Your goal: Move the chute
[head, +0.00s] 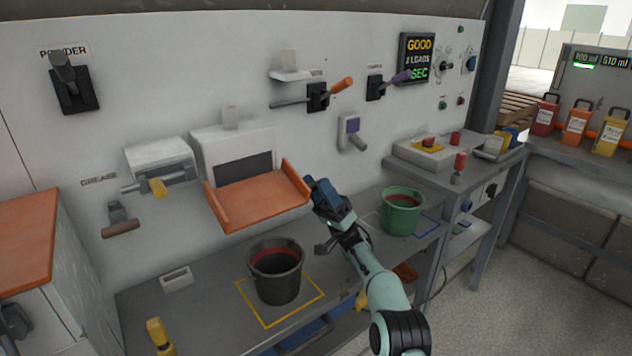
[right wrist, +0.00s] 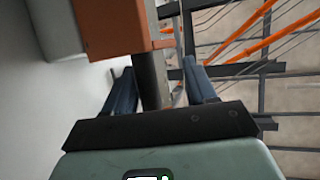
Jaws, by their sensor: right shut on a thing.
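The chute (head: 262,203) is an orange tray with raised side lips, sticking out from a white housing on the wall panel. My right gripper (head: 318,190) is at its right front corner, shut on the chute's dark handle. In the right wrist view the dark handle (right wrist: 150,78) runs between the two fingers (right wrist: 160,88), beside the orange chute (right wrist: 108,28). In the head view the fingers hide the handle. My left gripper is not in view.
A dark bucket (head: 276,274) stands in a yellow floor square on the bench, below the chute. A green bucket (head: 402,212) stands to the right in a blue square. Levers (head: 317,96) and a lit sign (head: 417,58) are on the panel. A yellow-topped handle (head: 159,336) stands at front left.

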